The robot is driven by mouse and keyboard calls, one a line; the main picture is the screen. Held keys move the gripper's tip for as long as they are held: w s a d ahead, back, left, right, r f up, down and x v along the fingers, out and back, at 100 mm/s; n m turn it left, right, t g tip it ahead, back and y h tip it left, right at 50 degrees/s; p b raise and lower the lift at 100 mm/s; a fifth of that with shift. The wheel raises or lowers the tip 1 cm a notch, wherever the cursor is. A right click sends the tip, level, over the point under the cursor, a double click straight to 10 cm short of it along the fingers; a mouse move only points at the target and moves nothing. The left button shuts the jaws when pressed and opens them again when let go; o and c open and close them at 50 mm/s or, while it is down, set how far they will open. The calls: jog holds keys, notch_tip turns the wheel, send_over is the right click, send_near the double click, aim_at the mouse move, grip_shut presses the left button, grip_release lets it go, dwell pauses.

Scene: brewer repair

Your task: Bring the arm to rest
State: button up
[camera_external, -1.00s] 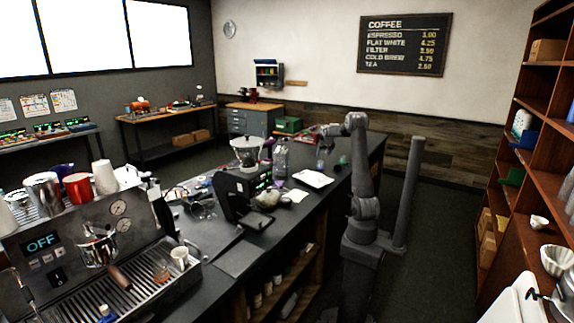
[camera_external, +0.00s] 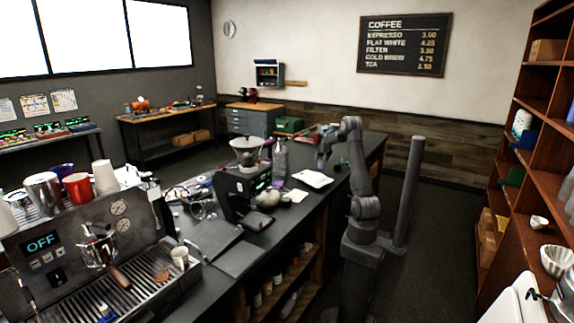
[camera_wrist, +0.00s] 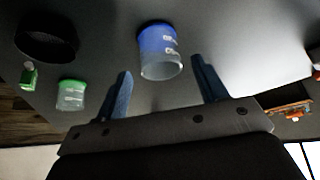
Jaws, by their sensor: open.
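My gripper (camera_wrist: 163,85) shows in the wrist view with its two blue-grey fingers spread apart and nothing between them. Beyond the fingers, a clear container with a blue band (camera_wrist: 160,50) stands on the dark counter, apart from them. In the external view my gripper (camera_external: 322,158) hangs over the far part of the counter (camera_external: 235,258), with the arm bent above it. The fingertips are too small there to make out.
In the wrist view a green-banded container (camera_wrist: 71,95), a small green bottle (camera_wrist: 28,74) and a black round dish (camera_wrist: 46,38) are nearby.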

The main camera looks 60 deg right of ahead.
aim_at(320, 164)
jog(key=x, duration=0.4)
jog(key=shift+f, duration=0.4)
notch_tip(320, 164, up, 3)
jog(key=shift+r, duration=0.8)
